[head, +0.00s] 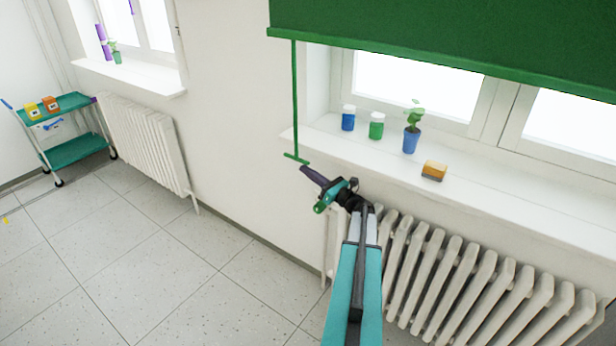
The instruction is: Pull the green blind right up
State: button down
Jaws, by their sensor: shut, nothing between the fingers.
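The green blind (440,40) hangs over the upper part of the right window, with its lower edge well above the sill. A green cord (295,100) runs down from the blind's left end and ends in a small green crossbar handle (296,158). My gripper (305,170) is shut and empty, its tip just below and right of the crossbar. Whether the tip touches the crossbar I cannot tell.
The sill (470,185) holds a blue jar (348,120), a green jar (376,128), a potted plant (411,140) and an orange-and-dark block (434,171). A radiator (470,280) stands below. A teal trolley (70,150) is far left; the floor (180,270) between is clear.

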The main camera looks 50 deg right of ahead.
dwell(0.3)
jog(key=shift+r+p, duration=0.6)
jog(key=shift+r, duration=2)
jog(key=shift+f, duration=0.2)
jog(key=shift+a+f+b, duration=0.2)
jog(key=shift+f+b, duration=0.5)
jog(key=shift+f, duration=0.25)
jog(key=b, duration=0.3)
send_near(297, 153)
jog(key=s+f, duration=0.4)
jog(key=s, duration=0.1)
jog(key=shift+s+f, duration=0.15)
jog(key=shift+f, duration=0.25)
jog(key=shift+a, duration=0.15)
